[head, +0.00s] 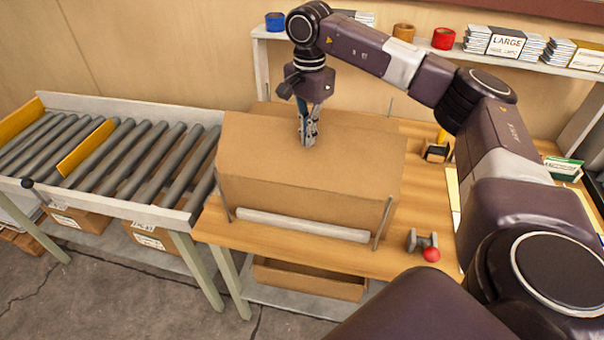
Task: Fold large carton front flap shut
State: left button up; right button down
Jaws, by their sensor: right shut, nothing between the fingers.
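The large carton (300,190) is a brown cardboard box on the wooden workbench, standing between thin metal posts. Its top looks covered by cardboard panels lying about level. I cannot tell the single flaps apart clearly. My right gripper (309,140) points down over the middle of the carton top, shut and empty, with its fingertips at or just above the cardboard. I cannot tell whether they touch. My right arm comes in from the right and arches over the bench. My left gripper is not in view.
A roller conveyor (215,130) with yellow dividers adjoins the bench on the left. A grey roller bar (300,226) lies along the carton's front. A tape dispenser with a red knob (431,254) sits front right. A shelf (390,42) with tape rolls and stacked packs runs behind.

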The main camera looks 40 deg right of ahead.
jog(key=shift+w+d+f, duration=0.5)
jog(key=shift+d+f, duration=0.1)
jog(key=shift+f, duration=0.2)
jog(key=shift+w+d+f+b, duration=0.2)
jog(key=shift+f+b, duration=0.1)
jog(key=shift+f, duration=0.15)
jog(key=shift+w+d+f+b, duration=0.2)
jog(key=shift+f+b, duration=0.05)
jog(key=shift+f, duration=0.3)
jog(key=shift+f+b, duration=1)
jog(key=shift+f, duration=0.9)
jog(key=shift+r, duration=0.2)
notch_tip(320, 180, up, 9)
jog(key=p, duration=0.7)
